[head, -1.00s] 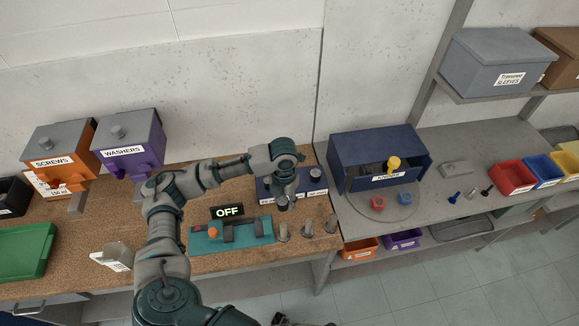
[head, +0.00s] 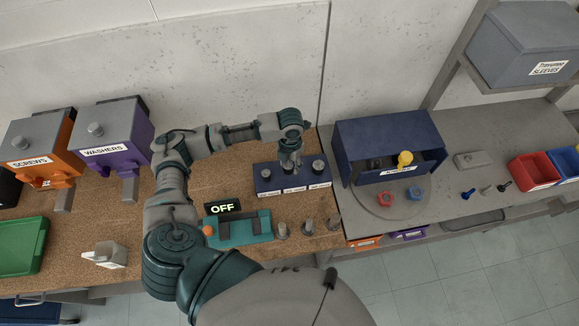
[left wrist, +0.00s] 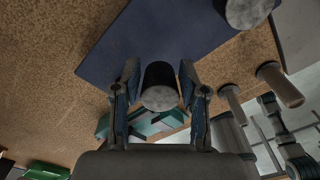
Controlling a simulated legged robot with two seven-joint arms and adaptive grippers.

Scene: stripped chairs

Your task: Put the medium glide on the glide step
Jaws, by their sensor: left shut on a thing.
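The glide step is a dark blue labelled block (head: 267,187) at the back right of the cork bench. A dark glide with a grey top (head: 318,168) stands at its right end and another (head: 265,172) at its left end. My left gripper (head: 290,165) is over the middle of the block, pointing down. In the left wrist view its fingers are shut on a dark cylindrical glide with a grey end (left wrist: 161,90), with the blue block beyond. I cannot tell whether the held glide touches the block. My right gripper is not in view.
Several upright posts (head: 308,227) stand in front of the block. A teal fixture (head: 245,228) and an OFF display (head: 222,208) are to the left. A blue open box (head: 385,140) and turntable stand on the right bench. Screws and washers bins (head: 110,135) are at left.

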